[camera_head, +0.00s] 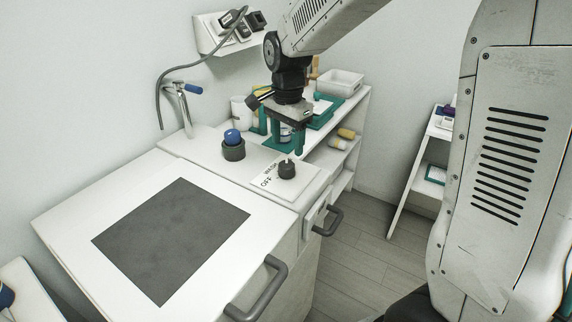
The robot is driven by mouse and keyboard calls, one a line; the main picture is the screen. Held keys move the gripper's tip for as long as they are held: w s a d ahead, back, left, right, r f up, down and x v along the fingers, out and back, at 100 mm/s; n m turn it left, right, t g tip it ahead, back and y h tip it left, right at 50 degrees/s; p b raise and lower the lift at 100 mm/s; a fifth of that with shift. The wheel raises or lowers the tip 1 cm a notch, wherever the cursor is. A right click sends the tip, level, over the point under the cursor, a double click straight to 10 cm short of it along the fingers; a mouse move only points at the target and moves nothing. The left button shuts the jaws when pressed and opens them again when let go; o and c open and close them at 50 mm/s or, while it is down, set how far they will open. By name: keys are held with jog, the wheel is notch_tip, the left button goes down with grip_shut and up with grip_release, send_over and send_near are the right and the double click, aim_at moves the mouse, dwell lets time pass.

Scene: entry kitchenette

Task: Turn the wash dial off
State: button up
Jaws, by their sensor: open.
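The wash dial (287,170) is a small dark knob on a white plate (284,187) on the counter's front right part. "WASH" and "OFF" are printed on the plate to the dial's left. A small pale piece shows at the top of the dial; I cannot tell exactly where it points. My gripper (280,134) hangs pointing down, above and behind the dial in the picture. Its teal fingers are apart with nothing seen between them, and it appears clear of the dial.
A white lid with a dark panel (170,239) and a grey handle (262,291) fills the front left. Shelves with a white bin (341,83) stand behind.

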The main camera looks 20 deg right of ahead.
aim_at(285, 164)
jog(key=shift+w+f+m, duration=0.3)
jog(key=shift+w+f, duration=0.15)
jog(key=shift+f, duration=0.3)
notch_tip(285, 164, down, 7)
jog(key=shift+f, duration=0.1)
jog(key=shift+c, duration=0.2)
jog(key=c, duration=0.9)
